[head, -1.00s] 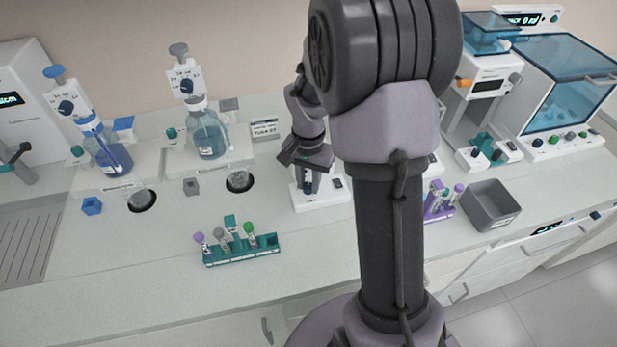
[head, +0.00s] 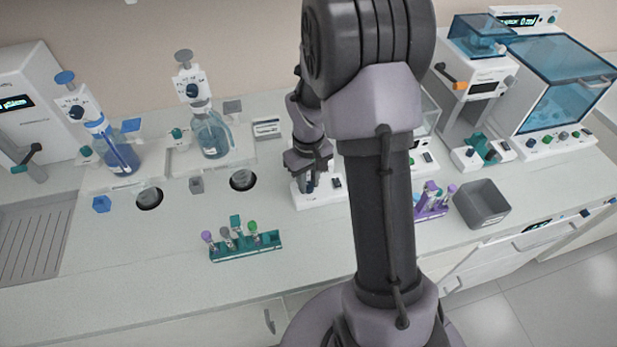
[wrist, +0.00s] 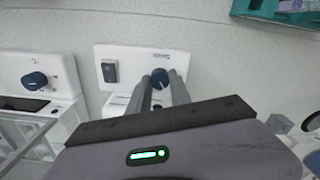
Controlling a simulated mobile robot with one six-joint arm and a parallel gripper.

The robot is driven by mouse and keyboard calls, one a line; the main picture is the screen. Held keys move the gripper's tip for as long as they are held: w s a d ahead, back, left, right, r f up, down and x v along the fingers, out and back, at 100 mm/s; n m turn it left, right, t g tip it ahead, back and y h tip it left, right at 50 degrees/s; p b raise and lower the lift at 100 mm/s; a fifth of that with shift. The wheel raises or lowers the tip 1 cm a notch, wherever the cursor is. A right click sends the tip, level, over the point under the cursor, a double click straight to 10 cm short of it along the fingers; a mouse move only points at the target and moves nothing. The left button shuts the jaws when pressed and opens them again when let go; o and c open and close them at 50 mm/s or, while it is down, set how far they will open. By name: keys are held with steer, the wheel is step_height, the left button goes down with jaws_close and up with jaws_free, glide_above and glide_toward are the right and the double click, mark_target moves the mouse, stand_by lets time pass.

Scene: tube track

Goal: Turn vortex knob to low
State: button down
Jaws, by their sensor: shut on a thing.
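The vortex knob (wrist: 160,78) is a dark blue round knob on the white front panel of the vortex mixer (wrist: 120,58) in the wrist view. My gripper (wrist: 159,84) is shut on the knob, with a grey finger on each side of it. A dark rocker switch (wrist: 110,72) sits left of the knob on the same panel. In the head view the mixer (head: 318,198) shows as a white base on the bench, and my gripper (head: 309,182) is down at it. The knob is hidden there by my gripper.
A teal tube rack (head: 247,250) stands in front left of the mixer. A purple rack (head: 432,210) and a grey bin (head: 482,203) stand to the right. Another device with a blue knob (wrist: 35,81) is beside the mixer. The bench front is mostly clear.

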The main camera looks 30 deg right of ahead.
mark_target(308, 184)
steer(key=n+p, duration=0.1)
steer(key=n, duration=0.4)
steer(key=shift+p, duration=0.4)
steer(key=shift+n, duration=0.3)
steer(key=c, duration=1.5)
jaws_free()
steer(key=shift+o, duration=0.2)
step_height(308, 184, up, 18)
steer(key=p, duration=0.5)
steer(key=shift+f, duration=0.25)
